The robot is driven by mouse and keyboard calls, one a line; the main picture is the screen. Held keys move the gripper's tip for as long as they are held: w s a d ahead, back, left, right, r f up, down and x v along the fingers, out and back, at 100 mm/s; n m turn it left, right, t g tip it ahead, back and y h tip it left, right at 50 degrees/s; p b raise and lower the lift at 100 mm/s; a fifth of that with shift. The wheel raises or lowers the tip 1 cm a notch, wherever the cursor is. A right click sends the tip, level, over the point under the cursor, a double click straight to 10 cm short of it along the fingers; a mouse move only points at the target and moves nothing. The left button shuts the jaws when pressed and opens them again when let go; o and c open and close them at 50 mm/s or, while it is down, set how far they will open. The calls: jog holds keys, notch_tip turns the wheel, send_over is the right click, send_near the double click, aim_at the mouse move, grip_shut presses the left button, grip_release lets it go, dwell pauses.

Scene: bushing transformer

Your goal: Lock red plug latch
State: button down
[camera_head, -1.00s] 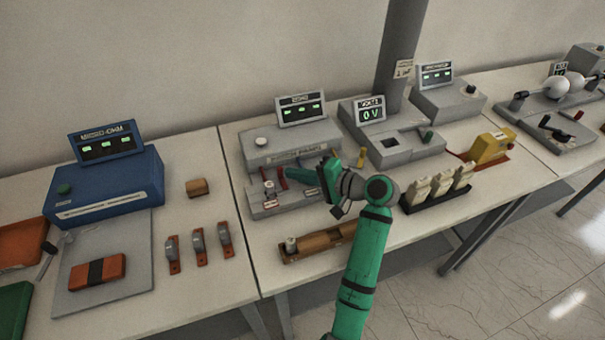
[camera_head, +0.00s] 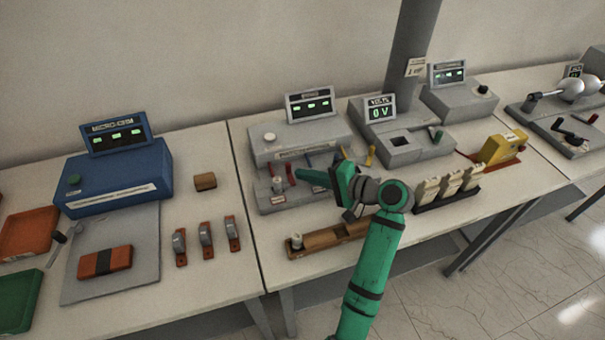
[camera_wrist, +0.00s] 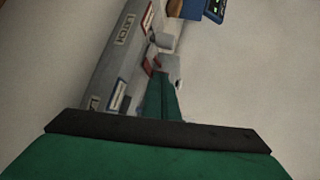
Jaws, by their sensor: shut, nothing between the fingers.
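The grey test unit (camera_head: 300,150) stands at the back of the middle table, with a lower front panel carrying coloured levers. A red lever (camera_head: 290,174) rises at the panel's left, beside a grey knob (camera_head: 277,185). My gripper (camera_head: 300,176) points left over the panel, its fingertips close to the red lever; I cannot tell whether they touch. In the wrist view, the shut green fingers (camera_wrist: 162,98) reach toward a red part (camera_wrist: 147,68) on the panel, by a "LATCH" label (camera_wrist: 126,29). Nothing shows between them. The fingers partly cover the panel.
A wooden tray (camera_head: 325,238) lies in front. White insulators (camera_head: 450,186) stand to the right. The blue meter (camera_head: 115,178) is on the left table.

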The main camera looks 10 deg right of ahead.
jog(key=v, duration=0.9)
jog(key=shift+s+d+r, duration=0.15)
jog(key=shift+s+d, duration=0.05)
jog(key=shift+d, duration=0.1)
jog(key=shift+w, duration=0.1)
